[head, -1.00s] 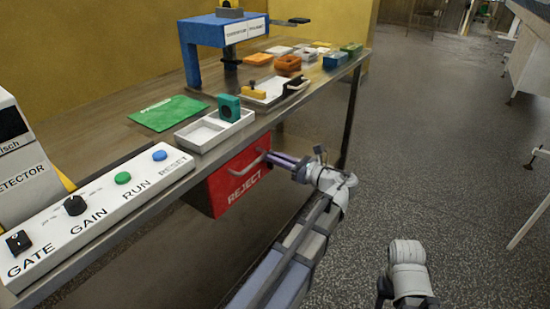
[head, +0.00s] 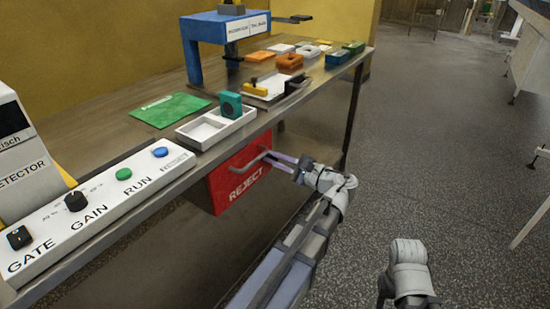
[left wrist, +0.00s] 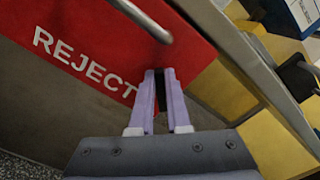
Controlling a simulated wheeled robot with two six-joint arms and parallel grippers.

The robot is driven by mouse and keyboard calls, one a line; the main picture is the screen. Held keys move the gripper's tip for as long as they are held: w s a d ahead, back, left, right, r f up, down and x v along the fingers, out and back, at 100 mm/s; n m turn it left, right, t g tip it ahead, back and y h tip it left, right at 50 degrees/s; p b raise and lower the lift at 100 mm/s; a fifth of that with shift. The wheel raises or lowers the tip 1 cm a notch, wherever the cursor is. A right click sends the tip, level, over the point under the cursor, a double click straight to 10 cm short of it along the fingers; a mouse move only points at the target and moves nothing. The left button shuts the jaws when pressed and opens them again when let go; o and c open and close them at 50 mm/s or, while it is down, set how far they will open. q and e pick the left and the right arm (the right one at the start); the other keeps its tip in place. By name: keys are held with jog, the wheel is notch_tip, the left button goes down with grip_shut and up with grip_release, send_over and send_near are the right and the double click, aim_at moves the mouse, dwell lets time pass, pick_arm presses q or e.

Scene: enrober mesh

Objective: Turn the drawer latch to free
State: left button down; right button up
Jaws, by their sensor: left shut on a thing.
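The red drawer marked REJECT (head: 236,185) hangs under the bench and looks closed. Its bar handle (head: 250,163) runs across the front, and the handle's end shows in the left wrist view (left wrist: 152,22). My left gripper (head: 275,159) is at the drawer front, by the right end of the handle. In the left wrist view its two pale purple fingers (left wrist: 160,74) point at the red face just below the handle's end. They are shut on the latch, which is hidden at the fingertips. My right gripper is out of view; only part of that arm shows.
A control panel (head: 95,222) with knobs and buttons lies along the bench edge. A white tray (head: 190,134) with a green block (head: 231,105) stands above the drawer. A blue stand (head: 194,62) and several coloured blocks are further back.

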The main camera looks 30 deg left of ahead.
pick_arm(q)
jog(key=shift+s+f+n+b, duration=0.1)
jog(key=shift+f+n+b, duration=0.15)
jog(key=shift+n, duration=1.3)
jog(key=shift+s+f+n+b, duration=0.15)
jog(key=shift+f+n, duration=0.1)
jog(key=shift+n, duration=1.25)
jog(key=shift+f+n+b, duration=0.2)
jog(key=shift+f+n, duration=0.05)
jog(key=shift+n, duration=1.3)
jog(key=c, duration=0.9)
grip_release()
jog(key=d, duration=0.7)
jog(key=shift+s+d, duration=0.3)
jog(key=shift+d, duration=0.05)
